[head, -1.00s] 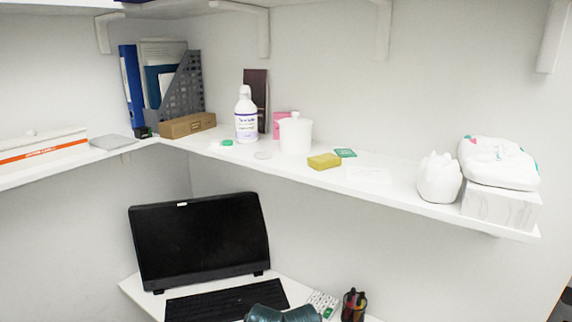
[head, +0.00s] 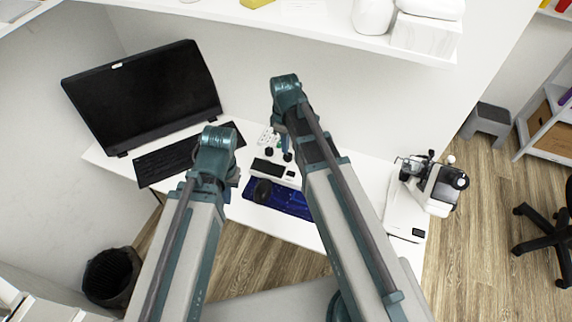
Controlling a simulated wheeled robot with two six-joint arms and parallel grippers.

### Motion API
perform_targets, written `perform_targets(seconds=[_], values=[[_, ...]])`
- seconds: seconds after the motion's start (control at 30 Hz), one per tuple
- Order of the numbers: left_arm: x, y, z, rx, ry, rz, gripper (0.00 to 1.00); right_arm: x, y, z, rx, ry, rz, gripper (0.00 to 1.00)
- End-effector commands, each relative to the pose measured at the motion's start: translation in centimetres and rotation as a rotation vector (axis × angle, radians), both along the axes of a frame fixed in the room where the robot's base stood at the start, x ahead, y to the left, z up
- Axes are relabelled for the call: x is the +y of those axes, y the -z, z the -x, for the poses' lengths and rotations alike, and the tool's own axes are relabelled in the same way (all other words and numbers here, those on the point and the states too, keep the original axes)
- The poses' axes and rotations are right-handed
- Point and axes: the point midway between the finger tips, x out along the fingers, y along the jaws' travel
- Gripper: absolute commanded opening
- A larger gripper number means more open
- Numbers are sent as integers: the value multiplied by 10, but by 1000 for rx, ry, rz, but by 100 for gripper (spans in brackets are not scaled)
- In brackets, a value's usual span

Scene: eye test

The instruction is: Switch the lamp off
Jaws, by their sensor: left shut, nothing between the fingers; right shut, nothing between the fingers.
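I cannot make out a lamp or its switch in the head view. My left gripper (head: 233,182) is over the front of the desk, right of the keyboard; my own wrist hides most of it. It is shut and empty.
A dark monitor (head: 142,94) and keyboard (head: 165,163) stand on the white desk (head: 372,178). A blue mat (head: 290,203) with a mouse (head: 262,190) lies between my arms. A microscope (head: 436,186) stands at right. A shelf (head: 320,35) hangs above. A bin (head: 110,276) is at lower left.

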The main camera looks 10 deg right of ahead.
Motion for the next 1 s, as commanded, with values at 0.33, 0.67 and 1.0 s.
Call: perform_targets(seconds=[0.33,0.67,1.0], values=[[0,-2,0,0,0,0,0,-4,-2,-4,-2,-23,-3,0],[0,9,0,0,0,0,0,-3,9,-4,-2,-22,-3,0],[0,50,0,0,0,0,0,-3,50,-4,-2,-21,-3,0]])
